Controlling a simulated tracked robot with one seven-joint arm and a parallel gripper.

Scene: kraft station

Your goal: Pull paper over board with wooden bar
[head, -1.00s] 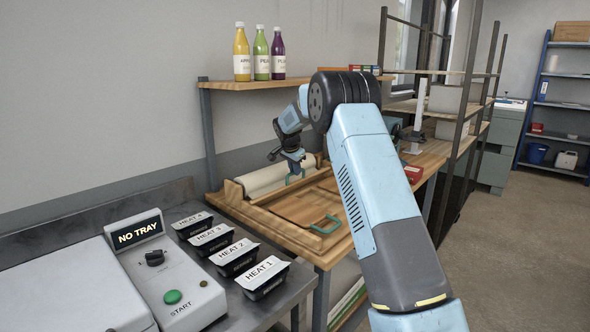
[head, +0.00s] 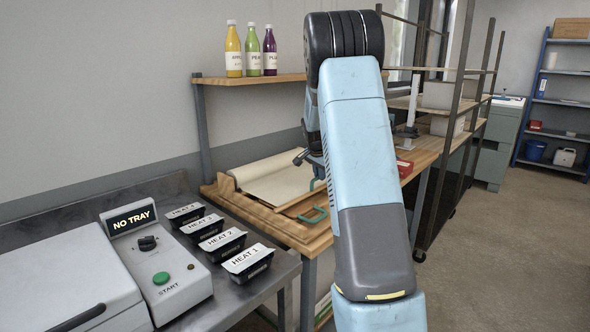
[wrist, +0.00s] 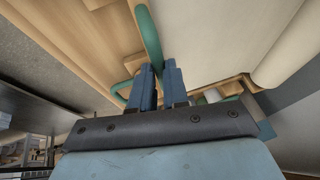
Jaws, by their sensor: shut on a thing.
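Cream paper (head: 275,184) lies drawn out from its roll (head: 245,175) across part of the board (head: 298,207) in the head view. In the wrist view the paper (wrist: 215,35) spreads right of the fingers, towards the roll (wrist: 290,50). My gripper (wrist: 159,68) is shut on the wooden bar's green handle (wrist: 149,32). The bar itself is hard to make out along the paper's edge. The board's own green handle (head: 315,214) shows at its near end, and also in the wrist view (wrist: 121,91). My arm hides the fingers in the head view.
The bench (head: 240,208) stands under a shelf (head: 265,79) with three bottles. A metal counter (head: 225,285) with several black trays and a machine (head: 170,285) is in front. A red box (head: 404,168) lies right of my arm. A dark rack upright (head: 452,130) stands at right.

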